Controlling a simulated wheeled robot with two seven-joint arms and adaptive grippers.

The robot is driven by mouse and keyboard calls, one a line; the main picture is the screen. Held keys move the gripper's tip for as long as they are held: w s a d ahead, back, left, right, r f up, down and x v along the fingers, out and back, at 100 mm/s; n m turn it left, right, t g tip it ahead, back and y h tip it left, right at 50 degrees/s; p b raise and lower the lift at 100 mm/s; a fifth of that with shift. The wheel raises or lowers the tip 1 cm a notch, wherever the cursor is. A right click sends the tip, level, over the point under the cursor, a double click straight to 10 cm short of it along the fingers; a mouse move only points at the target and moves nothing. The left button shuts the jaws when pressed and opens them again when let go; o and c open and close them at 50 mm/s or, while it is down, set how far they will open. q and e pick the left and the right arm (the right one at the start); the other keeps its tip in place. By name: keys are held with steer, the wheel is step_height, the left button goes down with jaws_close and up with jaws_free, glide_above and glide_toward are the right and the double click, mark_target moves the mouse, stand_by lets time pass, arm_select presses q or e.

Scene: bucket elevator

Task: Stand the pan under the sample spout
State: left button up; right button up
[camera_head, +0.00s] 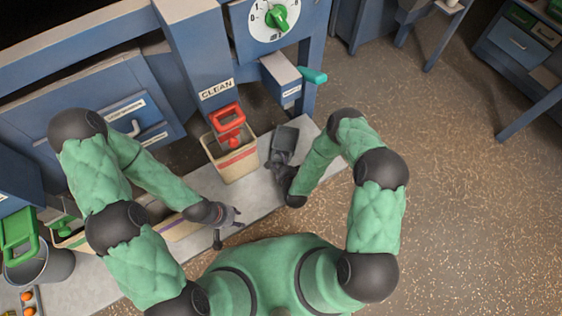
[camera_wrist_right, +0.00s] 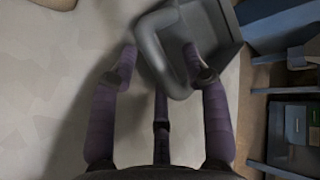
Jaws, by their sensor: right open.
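The pan is a dark grey scoop-like vessel with a loop handle; its body (camera_head: 285,138) sits on the pale ledge in the head view. My right gripper (camera_head: 283,165) is at its handle side. In the right wrist view the pan (camera_wrist_right: 210,28) is at the top, and its loop handle (camera_wrist_right: 151,45) lies between the spread fingertips of my right gripper (camera_wrist_right: 160,58). A small blue housing (camera_head: 283,72) with a label and a teal lever, apparently the sample spout, is above the pan in the picture. My left gripper (camera_head: 228,222) is over the ledge; its opening is unclear.
A cream bin (camera_head: 233,158) with a red handle stands left of the pan, below the CLEAN sign. A grey bucket (camera_head: 40,265) with a green handle is at far left. The pale ledge (camera_head: 262,203) is bare in front of the cream bin. Open floor lies right.

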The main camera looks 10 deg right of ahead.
steer(key=s+r+n+p, duration=0.1)
steer(key=s, duration=0.2)
steer(key=s+r+n+g+p, duration=0.1)
steer(key=s+r, duration=0.1)
steer(key=s, duration=0.1)
steer(key=s+r+n+p, duration=0.1)
steer(key=s+r, duration=0.1)
steer(key=s, duration=0.1)
steer(key=shift+s+d+r+g+y+p, duration=0.1)
steer(key=shift+r+g+y+p, duration=0.2)
steer(key=shift+y+p, duration=0.1)
steer(key=s+r+n+g+y, duration=0.1)
steer(key=s+r+n+g, duration=0.2)
steer(key=s+n, duration=0.3)
steer(key=s+a+r+n+g+y, duration=0.1)
steer(key=s+r+n+g, duration=0.2)
steer(key=s+n+g, duration=0.3)
steer(key=n, duration=0.3)
steer(key=shift+s+a+g+y, duration=0.3)
steer(key=shift+s, duration=0.05)
